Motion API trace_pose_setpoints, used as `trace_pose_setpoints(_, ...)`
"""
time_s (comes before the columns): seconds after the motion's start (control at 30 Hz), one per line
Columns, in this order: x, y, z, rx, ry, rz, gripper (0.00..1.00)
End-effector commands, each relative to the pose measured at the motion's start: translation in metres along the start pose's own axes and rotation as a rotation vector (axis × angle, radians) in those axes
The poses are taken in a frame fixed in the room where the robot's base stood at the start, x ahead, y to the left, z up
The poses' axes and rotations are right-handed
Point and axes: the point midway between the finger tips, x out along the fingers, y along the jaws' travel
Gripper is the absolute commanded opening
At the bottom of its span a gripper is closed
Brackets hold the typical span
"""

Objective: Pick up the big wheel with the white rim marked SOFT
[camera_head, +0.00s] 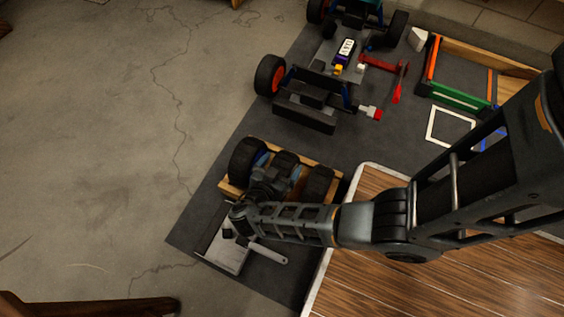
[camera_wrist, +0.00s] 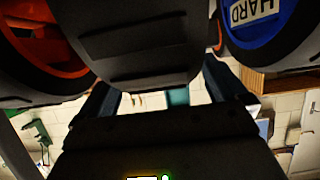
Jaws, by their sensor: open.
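Several dark wheels stand in a wooden rack (camera_head: 226,188) in the head view. The left wheel (camera_head: 247,158) shows a bit of blue at its rim; a middle wheel (camera_head: 287,159) and a right wheel (camera_head: 318,181) show mainly black tyre. My gripper (camera_head: 277,177) is at the rack's near side, by the middle wheel. In the wrist view my gripper (camera_wrist: 165,88) is open, its fingers to either side of the lower part of a middle tyre (camera_wrist: 135,45). That tyre's rim is hidden; I see no SOFT mark or white rim. Contact cannot be told.
In the wrist view, a blue-rimmed wheel marked HARD (camera_wrist: 255,20) is close on the right and a red-rimmed wheel (camera_wrist: 40,55) on the left. The racecar (camera_head: 325,80) stands behind the rack on the dark mat (camera_head: 205,215). A grey metal tray (camera_head: 228,255) lies in front.

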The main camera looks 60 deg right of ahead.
Motion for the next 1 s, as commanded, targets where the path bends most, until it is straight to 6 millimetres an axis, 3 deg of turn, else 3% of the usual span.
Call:
trace_pose_setpoints(0.27, 0.0029, 0.0000, -0.0004, 0.000, 0.000, 0.000, 0.99)
trace_pose_setpoints(1.0, 0.0026, -0.0001, -0.0002, 0.000, -0.001, -0.001, 0.28)
